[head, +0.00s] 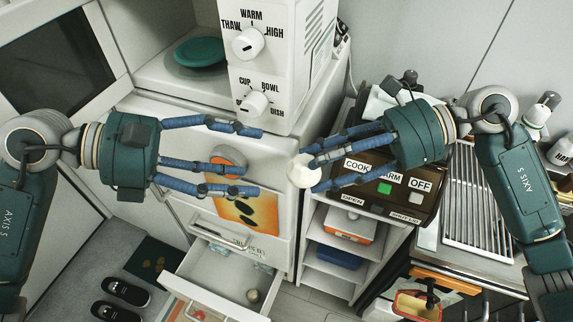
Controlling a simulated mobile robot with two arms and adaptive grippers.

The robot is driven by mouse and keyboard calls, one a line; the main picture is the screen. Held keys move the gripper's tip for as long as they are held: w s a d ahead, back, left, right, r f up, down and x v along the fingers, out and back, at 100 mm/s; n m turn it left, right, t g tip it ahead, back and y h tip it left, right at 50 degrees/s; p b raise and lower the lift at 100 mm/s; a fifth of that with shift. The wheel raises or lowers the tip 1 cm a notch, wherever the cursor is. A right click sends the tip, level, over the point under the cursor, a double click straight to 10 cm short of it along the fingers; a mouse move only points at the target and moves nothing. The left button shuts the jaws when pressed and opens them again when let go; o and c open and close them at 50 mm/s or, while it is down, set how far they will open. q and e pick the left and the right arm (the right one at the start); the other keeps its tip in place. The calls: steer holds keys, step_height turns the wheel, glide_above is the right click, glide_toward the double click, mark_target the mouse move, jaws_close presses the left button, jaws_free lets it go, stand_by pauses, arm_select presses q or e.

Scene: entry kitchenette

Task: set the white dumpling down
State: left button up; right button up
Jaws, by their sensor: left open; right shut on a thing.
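The white dumpling (304,171) is a small pale, faceted lump in the middle of the head view. My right gripper (316,168) comes in from the right and is shut on it, holding it in front of the white cabinet and the rice cooker. The fingers hide part of the dumpling's right side. My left gripper (256,162) comes in from the left, its blue fingers spread open and empty. It is to the left of the dumpling and apart from it.
A microwave (265,60) with its door open holds a teal plate (200,53). The brown cooker (440,178) has COOK, WARM and OFF labels. An open drawer (205,268) is below. A shelf (335,268) and a metal rack (480,195) stand right. Black shoes (125,291) lie on the floor.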

mark_target(288, 170)
arm_select(q)
steer(key=x, duration=1)
steer(key=shift+d, duration=0.2)
steer(key=c, duration=1.3)
steer(key=shift+c, duration=1.2)
arm_select(e)
steer(key=o, duration=1.4)
steer(key=shift+d, duration=0.1)
